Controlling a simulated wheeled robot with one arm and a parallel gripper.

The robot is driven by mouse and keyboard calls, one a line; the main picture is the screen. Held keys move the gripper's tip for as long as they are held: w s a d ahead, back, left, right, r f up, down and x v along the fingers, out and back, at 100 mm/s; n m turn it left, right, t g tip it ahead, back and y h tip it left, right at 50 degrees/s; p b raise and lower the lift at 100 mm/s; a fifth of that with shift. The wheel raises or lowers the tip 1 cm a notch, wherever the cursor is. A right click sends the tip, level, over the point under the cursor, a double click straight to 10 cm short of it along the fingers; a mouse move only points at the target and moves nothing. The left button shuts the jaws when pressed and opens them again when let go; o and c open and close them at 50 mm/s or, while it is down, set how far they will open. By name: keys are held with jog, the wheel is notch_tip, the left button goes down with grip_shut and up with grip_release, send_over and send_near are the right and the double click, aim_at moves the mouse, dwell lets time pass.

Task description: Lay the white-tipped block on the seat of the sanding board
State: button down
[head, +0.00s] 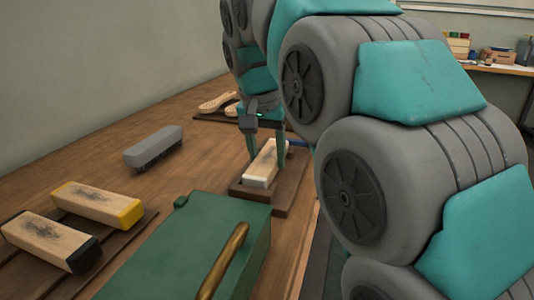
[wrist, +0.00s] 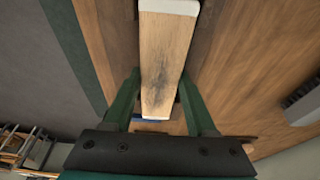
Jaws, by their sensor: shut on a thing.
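The white-tipped block (head: 267,161) is pale wood with a dark smudge and a white end facing the camera side. My gripper (head: 266,158) is shut on it, one finger on each long side. The wrist view shows the block (wrist: 164,55) between the green fingers of my gripper (wrist: 159,85), its white end at the top. The brown sanding board (head: 281,205) lies under the block, which is lined up along it. The block is at or just above its seat; I cannot tell if it touches, as the underside is hidden.
A green box (head: 160,245) with a brass handle stands close in front of the board. A grey bristled block (head: 153,147) lies to the left. Yellow-ended (head: 97,203) and black-ended (head: 48,240) blocks lie at the front left. Pale wooden pieces (head: 217,102) lie behind.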

jog(key=shift+f, duration=0.1)
grip_release()
dwell(0.3)
jog(key=shift+p+v, duration=1.85)
jog(key=shift+v, duration=2.2)
